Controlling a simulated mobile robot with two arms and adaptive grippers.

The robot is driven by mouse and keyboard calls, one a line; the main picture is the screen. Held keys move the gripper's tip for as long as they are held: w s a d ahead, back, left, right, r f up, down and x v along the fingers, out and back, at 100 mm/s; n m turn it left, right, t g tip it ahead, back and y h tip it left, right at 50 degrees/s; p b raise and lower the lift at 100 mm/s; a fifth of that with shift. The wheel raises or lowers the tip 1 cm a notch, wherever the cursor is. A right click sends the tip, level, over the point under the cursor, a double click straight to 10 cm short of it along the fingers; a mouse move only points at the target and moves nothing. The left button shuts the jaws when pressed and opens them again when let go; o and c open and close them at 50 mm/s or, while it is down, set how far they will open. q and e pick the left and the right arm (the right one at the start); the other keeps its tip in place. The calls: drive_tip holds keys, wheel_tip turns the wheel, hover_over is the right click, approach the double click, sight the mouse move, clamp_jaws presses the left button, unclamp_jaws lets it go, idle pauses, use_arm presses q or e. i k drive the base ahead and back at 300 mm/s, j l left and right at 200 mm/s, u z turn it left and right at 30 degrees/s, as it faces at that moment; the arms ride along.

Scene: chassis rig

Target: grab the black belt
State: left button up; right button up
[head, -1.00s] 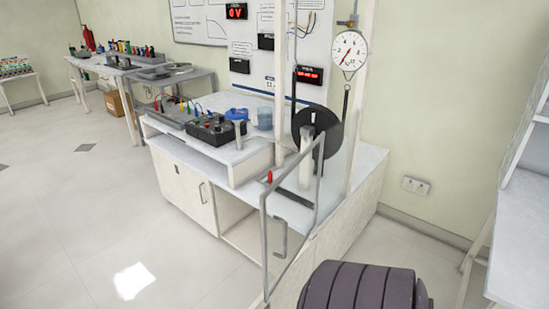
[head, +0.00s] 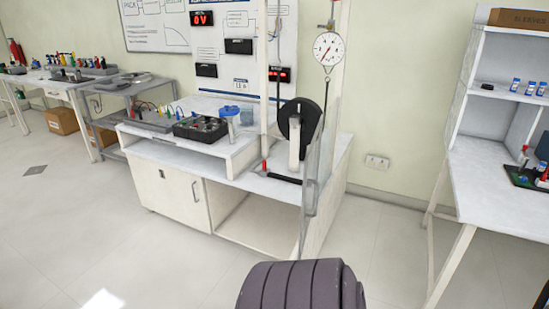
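A black wheel (head: 287,122) stands upright on a light post on the white bench. A thin black strip (head: 325,97), which may be the belt, hangs below the round dial gauge (head: 327,49) and runs down beside the wheel. I cannot tell whether it wraps around the wheel. A clear panel (head: 318,165) in a grey frame stands at the front right of the wheel. Neither of my grippers is in view; only a dark ribbed part of my own arm shows at the bottom.
The white bench (head: 185,137) carries a black meter box (head: 200,128) and a blue-topped jug (head: 229,114). A short black bar (head: 284,178) with a red knob lies near the bench front. A shelved desk (head: 505,190) stands at right.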

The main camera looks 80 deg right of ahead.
sight(291, 180)
drive_tip(key=i+z, duration=0.3)
drive_tip(key=i+j+z, duration=0.15)
drive_tip(key=i+z, duration=0.15)
drive_tip(key=i, duration=0.15)
drive_tip(key=i+j+z, duration=0.35)
drive_tip(key=i+l+z, duration=0.25)
drive_tip(key=i+z, duration=0.15)
drive_tip(key=i+l+z, duration=0.1)
drive_tip(key=i+z, duration=0.35)
drive_tip(key=i+j+z, duration=0.1)
drive_tip(key=i+z, duration=0.3)
drive_tip(key=i, duration=0.2)
drive_tip(key=i+j+z, duration=0.2)
drive_tip(key=i+z, duration=0.25)
